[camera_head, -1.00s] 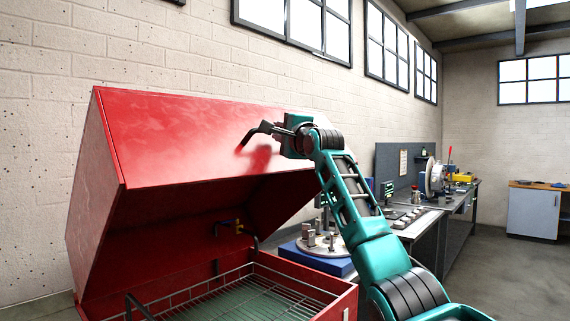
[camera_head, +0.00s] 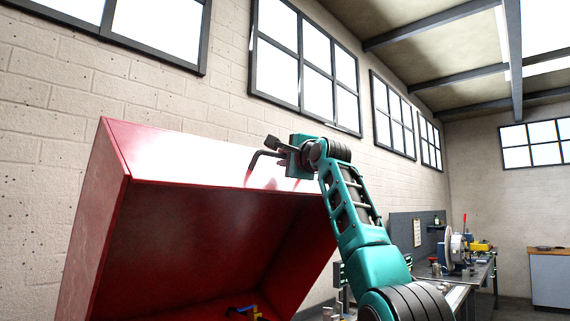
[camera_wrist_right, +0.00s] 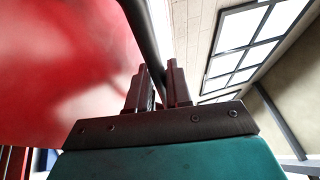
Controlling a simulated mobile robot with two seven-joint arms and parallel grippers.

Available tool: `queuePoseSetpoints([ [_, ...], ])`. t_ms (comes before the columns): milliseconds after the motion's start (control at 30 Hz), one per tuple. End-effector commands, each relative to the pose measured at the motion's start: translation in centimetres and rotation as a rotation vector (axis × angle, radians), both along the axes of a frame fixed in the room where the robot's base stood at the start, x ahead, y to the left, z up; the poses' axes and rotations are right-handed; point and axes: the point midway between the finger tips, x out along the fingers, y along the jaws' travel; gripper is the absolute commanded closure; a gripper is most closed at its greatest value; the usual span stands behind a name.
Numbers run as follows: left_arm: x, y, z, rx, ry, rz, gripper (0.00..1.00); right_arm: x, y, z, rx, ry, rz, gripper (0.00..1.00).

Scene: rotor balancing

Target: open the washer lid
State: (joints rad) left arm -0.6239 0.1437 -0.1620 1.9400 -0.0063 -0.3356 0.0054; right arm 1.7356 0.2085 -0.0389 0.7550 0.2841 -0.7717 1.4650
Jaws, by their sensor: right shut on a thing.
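The red washer lid (camera_head: 215,155) is tilted up and open, with its hollow underside facing the front. Its dark bar handle (camera_head: 256,157) sticks out from the lid's front face. My right gripper (camera_head: 279,150) is at the handle, shut on it. In the right wrist view the dark handle bar (camera_wrist_right: 146,40) runs between the two fingers (camera_wrist_right: 160,88), with the red lid surface (camera_wrist_right: 70,60) close on the left. The left gripper is not in view.
A workbench (camera_head: 480,266) with machines stands at the back right, along the wall. A pale cabinet (camera_head: 555,278) is at the far right. The brick wall (camera_head: 45,130) with windows rises behind the lid.

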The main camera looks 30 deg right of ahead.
Motion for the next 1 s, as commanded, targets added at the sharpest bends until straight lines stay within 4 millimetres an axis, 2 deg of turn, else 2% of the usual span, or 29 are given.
queuePoseSetpoints([
  [333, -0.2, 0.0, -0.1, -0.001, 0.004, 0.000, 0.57, 0.0, 0.0, 0.0, 0.001, 0.001, 0.000, 1.00],
  [367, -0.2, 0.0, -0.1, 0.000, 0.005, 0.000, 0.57, 0.0, 0.0, 0.0, 0.001, 0.001, 0.000, 0.78],
  [400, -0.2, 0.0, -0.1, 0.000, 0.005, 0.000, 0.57, 0.0, 0.0, 0.0, 0.001, 0.001, 0.000, 0.75],
  [767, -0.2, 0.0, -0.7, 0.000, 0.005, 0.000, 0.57, -0.5, 0.0, -0.2, 0.000, -0.001, 0.001, 0.75],
  [1000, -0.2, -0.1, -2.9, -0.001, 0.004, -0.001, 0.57, -3.3, 0.0, -1.0, 0.000, -0.004, 0.000, 0.75],
])
